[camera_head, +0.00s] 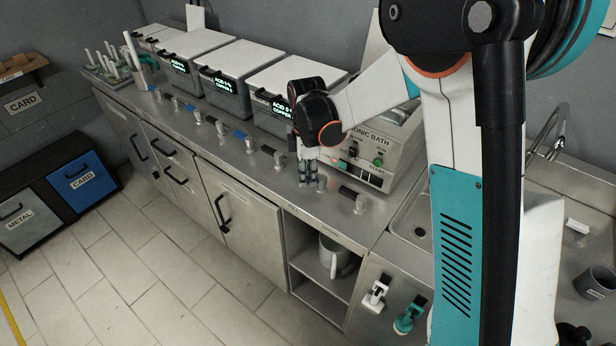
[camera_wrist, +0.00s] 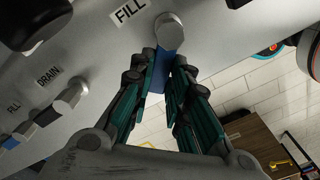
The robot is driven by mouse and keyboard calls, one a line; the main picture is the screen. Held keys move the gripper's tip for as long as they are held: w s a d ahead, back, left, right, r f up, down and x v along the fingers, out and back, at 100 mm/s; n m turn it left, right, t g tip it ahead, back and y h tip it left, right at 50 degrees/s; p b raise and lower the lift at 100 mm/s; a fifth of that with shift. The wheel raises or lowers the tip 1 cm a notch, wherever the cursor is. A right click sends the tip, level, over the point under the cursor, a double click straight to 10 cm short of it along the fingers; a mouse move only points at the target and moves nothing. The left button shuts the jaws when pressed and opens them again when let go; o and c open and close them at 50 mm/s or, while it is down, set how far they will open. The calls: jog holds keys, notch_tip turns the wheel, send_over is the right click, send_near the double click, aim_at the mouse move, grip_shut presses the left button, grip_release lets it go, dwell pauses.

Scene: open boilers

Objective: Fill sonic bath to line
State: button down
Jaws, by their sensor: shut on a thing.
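The sonic bath (camera_head: 372,160) is a metal box with a labelled control front. It stands at the right end of the counter, with its inside and fill line hidden by my arm. My gripper (camera_head: 308,178) is down at the counter in front of it. In the wrist view, my gripper (camera_wrist: 166,72) is shut on the blue handle (camera_wrist: 166,75) of a valve with a round metal knob (camera_wrist: 170,31), next to a FILL label (camera_wrist: 129,11). A second valve with a black handle (camera_head: 349,192) stands to the right.
Several lidded boilers (camera_head: 240,65) line the counter to the left, with blue and black valves (camera_head: 240,134) in front. A sink (camera_head: 412,222) is at right. A jug (camera_head: 333,258) sits on an open shelf below. The tiled floor (camera_head: 150,270) ahead is clear.

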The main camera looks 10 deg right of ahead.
jog(key=shift+w+d+m, duration=0.1)
jog(key=shift+w+m, duration=0.2)
jog(key=shift+m, duration=0.55)
jog(key=shift+w+m, duration=0.3)
jog(key=shift+m, duration=0.55)
jog(key=c, duration=1.5)
grip_release()
notch_tip(320, 180, up, 12)
